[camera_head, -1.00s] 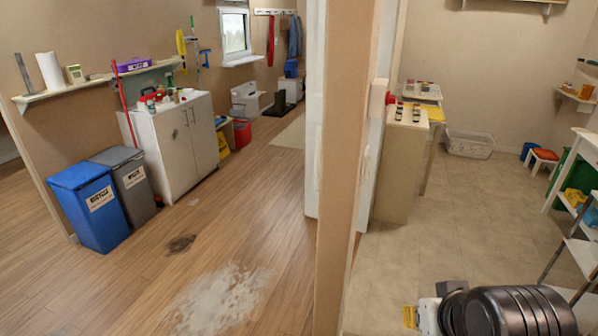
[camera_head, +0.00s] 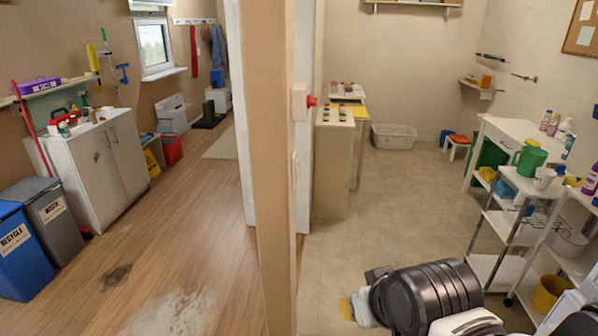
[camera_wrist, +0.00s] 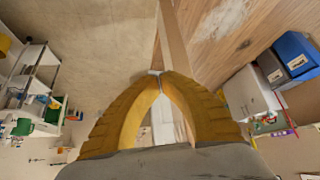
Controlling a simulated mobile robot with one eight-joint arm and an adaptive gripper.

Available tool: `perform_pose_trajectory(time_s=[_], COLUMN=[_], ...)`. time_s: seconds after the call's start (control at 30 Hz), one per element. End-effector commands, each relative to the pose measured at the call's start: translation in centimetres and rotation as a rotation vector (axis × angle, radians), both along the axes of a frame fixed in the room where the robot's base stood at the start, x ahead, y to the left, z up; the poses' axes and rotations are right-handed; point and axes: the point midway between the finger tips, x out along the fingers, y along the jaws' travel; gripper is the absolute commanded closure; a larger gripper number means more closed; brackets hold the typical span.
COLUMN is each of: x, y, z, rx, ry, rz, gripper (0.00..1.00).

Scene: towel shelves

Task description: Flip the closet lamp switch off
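A small pale plate (camera_head: 295,168) sits lower on the same wall end. I cannot tell which of these is the closet lamp switch, or its setting. My gripper (camera_wrist: 157,74) has two yellow fingers whose tips meet, with nothing visible between them. In the head view only a small yellow part shows low down beside my dark arm, well below the wall fittings and apart from them.
A white shelf cart (camera_head: 510,215) with bottles and a green can stands at right. A cabinet (camera_head: 95,160) and a blue recycle bin (camera_head: 22,255) stand left of the wall. The tiled floor (camera_head: 375,215) right of the wall is mostly clear.

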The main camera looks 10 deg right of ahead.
Motion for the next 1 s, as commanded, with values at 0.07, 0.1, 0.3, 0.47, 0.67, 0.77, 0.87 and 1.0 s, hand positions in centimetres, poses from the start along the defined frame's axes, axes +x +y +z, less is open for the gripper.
perform_pose_trajectory(time_s=[0.07, 0.1, 0.3, 0.47, 0.67, 0.77, 0.87, 1.0], x=[0.3, 0.6, 4.9, 10.6, 18.3, 22.3, 26.2, 31.6], y=[0.0, 0.0, -0.1, -0.6, -1.8, -2.7, -3.7, -5.5], z=[0.3, 0.7, 4.5, 8.1, 10.9, 11.6, 12.0, 11.6], rx=[0.003, 0.007, 0.052, 0.110, 0.187, 0.225, 0.265, 0.319], ry=[0.002, 0.004, 0.028, 0.055, 0.084, 0.095, 0.105, 0.117], rz=[-0.001, -0.003, -0.022, -0.039, -0.058, -0.065, -0.073, -0.080], gripper=[1.00, 1.00, 1.00, 1.00, 1.00, 1.00, 1.00, 1.00])
